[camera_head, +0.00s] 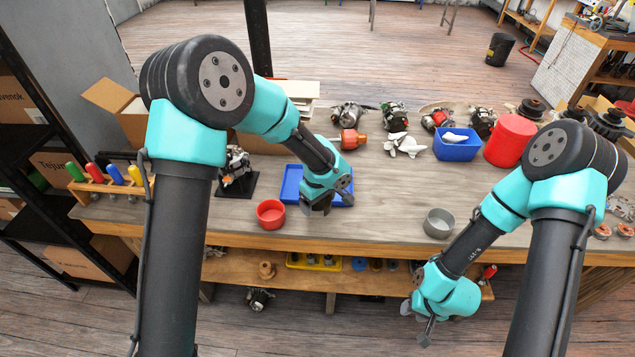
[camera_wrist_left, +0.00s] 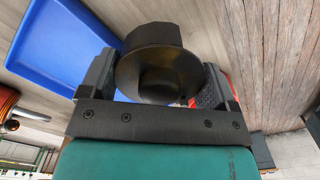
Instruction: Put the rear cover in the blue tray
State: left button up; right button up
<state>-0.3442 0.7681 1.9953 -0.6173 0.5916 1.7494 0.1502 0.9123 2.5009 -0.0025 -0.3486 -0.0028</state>
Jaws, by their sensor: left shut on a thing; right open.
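My left gripper (camera_head: 318,207) is shut on the rear cover (camera_wrist_left: 158,62), a black, flanged, cup-like part seen between the two fingers in the left wrist view. In the head view the cover is hard to tell apart from the dark fingers. The blue tray (camera_head: 291,183) lies on the workbench behind and under my left gripper, which hides part of it. The tray also shows at the upper left of the left wrist view (camera_wrist_left: 50,60). My right gripper (camera_head: 426,328) is open and empty, low in front of the bench's front edge.
A red bowl (camera_head: 271,214) stands left of my left gripper, and a grey bowl (camera_head: 439,223) stands further right near the front edge. A blue bin (camera_head: 457,146), a red canister (camera_head: 510,140) and several alternators line the back. The bench middle is clear.

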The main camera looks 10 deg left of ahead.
pick_arm(q)
jog(key=w, duration=0.4)
jog(key=w+a, duration=0.1)
jog(key=w, duration=0.3)
jog(key=w+f, duration=0.1)
jog(key=w, duration=0.3)
jog(key=shift+w+a+f, duration=0.1)
jog(key=shift+w+a, duration=0.25)
jog(key=shift+w, duration=0.1)
jog(key=shift+w+f, duration=0.2)
jog(key=shift+w, duration=0.05)
jog(key=shift+f, duration=1.6)
jog(key=shift+f, duration=0.15)
jog(key=o, duration=0.8)
notch_tip(320, 180, up, 12)
jog(key=shift+r, duration=0.2)
